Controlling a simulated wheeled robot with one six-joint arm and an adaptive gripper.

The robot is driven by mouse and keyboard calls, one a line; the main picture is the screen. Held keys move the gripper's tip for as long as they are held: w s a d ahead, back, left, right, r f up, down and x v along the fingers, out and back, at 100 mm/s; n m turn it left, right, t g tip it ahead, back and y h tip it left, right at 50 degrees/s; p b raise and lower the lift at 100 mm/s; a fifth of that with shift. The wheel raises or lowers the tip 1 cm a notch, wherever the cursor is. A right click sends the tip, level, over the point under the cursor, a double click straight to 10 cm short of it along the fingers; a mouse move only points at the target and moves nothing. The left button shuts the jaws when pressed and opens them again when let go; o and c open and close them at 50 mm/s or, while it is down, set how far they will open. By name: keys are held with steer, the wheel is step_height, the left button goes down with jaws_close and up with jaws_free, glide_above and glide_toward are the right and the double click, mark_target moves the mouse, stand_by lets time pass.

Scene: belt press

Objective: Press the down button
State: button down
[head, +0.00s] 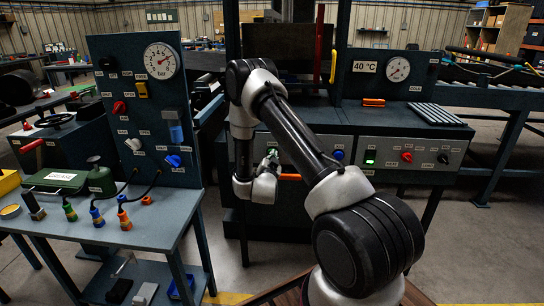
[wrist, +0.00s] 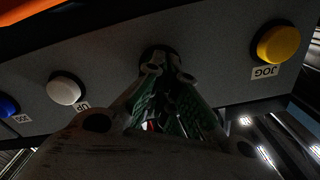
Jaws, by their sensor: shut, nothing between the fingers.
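In the wrist view my gripper (wrist: 168,72) is shut and empty. Its fingertips are at a dark round button (wrist: 157,55) on the grey panel, overlapping its lower part. I cannot tell whether they touch it. Its label is hidden behind the fingers, so I cannot read whether it is the down button. A white button (wrist: 67,90) labelled UP is to its left, and a yellow button (wrist: 279,43) labelled JOG is to its right. In the head view my gripper (head: 271,156) is at the front of the press panel, and my arm hides part of the row.
A blue button (wrist: 8,107) is at the left edge of the wrist view. In the head view a red knob (head: 406,157) and a lit green switch (head: 370,157) are farther right. A side table (head: 150,226) with tools stands at the left.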

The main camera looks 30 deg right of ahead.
steer(key=shift+w+d, duration=0.2)
steer(key=shift+w, duration=0.15)
stand_by(0.4)
steer(key=shift+v, duration=2.85)
